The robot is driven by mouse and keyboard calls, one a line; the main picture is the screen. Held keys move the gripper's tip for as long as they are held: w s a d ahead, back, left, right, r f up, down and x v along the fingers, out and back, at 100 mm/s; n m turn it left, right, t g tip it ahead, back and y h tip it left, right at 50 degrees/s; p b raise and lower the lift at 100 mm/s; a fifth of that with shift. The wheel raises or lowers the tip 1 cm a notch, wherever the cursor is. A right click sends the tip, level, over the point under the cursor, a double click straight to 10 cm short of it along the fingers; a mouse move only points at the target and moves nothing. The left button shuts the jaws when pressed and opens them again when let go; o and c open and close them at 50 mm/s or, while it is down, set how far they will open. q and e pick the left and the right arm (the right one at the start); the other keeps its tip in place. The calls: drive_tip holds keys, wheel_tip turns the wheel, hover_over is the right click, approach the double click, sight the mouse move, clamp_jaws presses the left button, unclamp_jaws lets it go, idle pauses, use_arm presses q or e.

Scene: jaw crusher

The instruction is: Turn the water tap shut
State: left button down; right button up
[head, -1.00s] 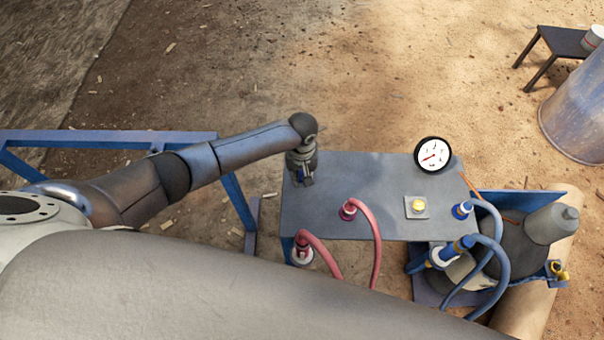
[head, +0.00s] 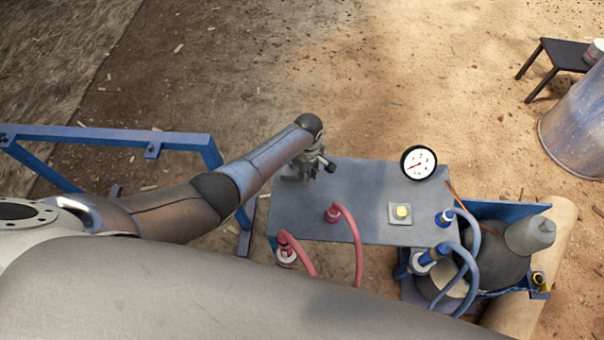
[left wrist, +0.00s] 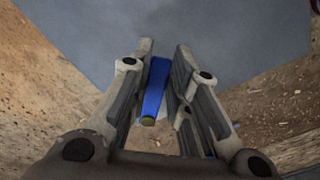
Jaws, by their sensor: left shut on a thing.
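The tap's blue lever (left wrist: 155,90) lies between the two fingers in the left wrist view, with a greenish-yellow end towards the camera. My left gripper (left wrist: 164,48) is closed around it. In the head view my left gripper (head: 308,172) is at the back left corner of the grey panel (head: 370,215). There the gripper hides the lever and most of the tap. The tap's exact angle cannot be told. My right gripper is not in view.
Red hoses (head: 352,235) and blue hoses (head: 468,250) rise from the panel. A round gauge (head: 418,162) and a yellow button (head: 402,212) are to the right. A blue frame (head: 110,135) stands left of the panel. A barrel (head: 578,120) stands far right.

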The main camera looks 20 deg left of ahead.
use_arm(q)
drive_tip(key=shift+w+d+n, duration=0.35)
drive_tip(key=shift+w+n, duration=0.2)
drive_tip(key=shift+n, duration=0.35)
drive_tip(key=w+n+b, duration=0.2)
drive_tip(key=n, duration=0.1)
drive_tip(key=shift+d+f+n, duration=0.1)
drive_tip(key=shift+d+n, duration=0.05)
drive_tip(key=shift+n, duration=0.15)
drive_tip(key=shift+w+n+b, duration=0.7)
drive_tip(key=shift+w+n, duration=0.3)
drive_tip(key=shift+n, duration=0.5)
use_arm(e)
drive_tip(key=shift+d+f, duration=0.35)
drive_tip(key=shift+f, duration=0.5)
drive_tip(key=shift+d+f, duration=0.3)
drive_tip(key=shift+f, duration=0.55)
use_arm(q)
drive_tip(key=shift+a, duration=0.2)
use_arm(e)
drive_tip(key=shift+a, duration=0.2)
use_arm(q)
drive_tip(key=c, duration=1.4)
unclamp_jaws()
drive_tip(key=shift+o, duration=0.2)
wheel_tip(320, 180, up, 12)
